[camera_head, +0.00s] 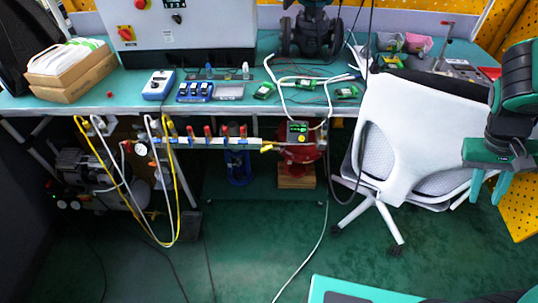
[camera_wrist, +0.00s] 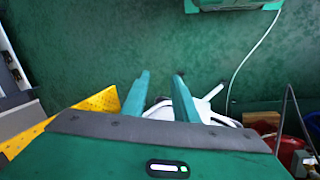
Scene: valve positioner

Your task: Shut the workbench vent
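A pipe manifold (camera_head: 215,142) runs along the front of the workbench below its top, with several red-handled valves (camera_head: 225,131). A small yellow handle (camera_head: 267,149) sits at its right end, beside a red body with a green-lit box (camera_head: 297,131). I cannot tell which of these is the vent, nor its position. My gripper (camera_head: 484,200) is at the far right, beside the white chair and well away from the manifold. It points down, with its fingers apart and empty. The wrist view shows the two teal fingers (camera_wrist: 161,76) with a gap between them, above the floor.
A white office chair (camera_head: 385,125) stands between my gripper and the manifold. Yellow perforated panels (camera_head: 520,212) are at the right. The workbench top (camera_head: 125,92) holds boxes and devices. Yellow and white hoses (camera_head: 178,195) hang at the left. A cable (camera_head: 312,255) crosses the open green floor.

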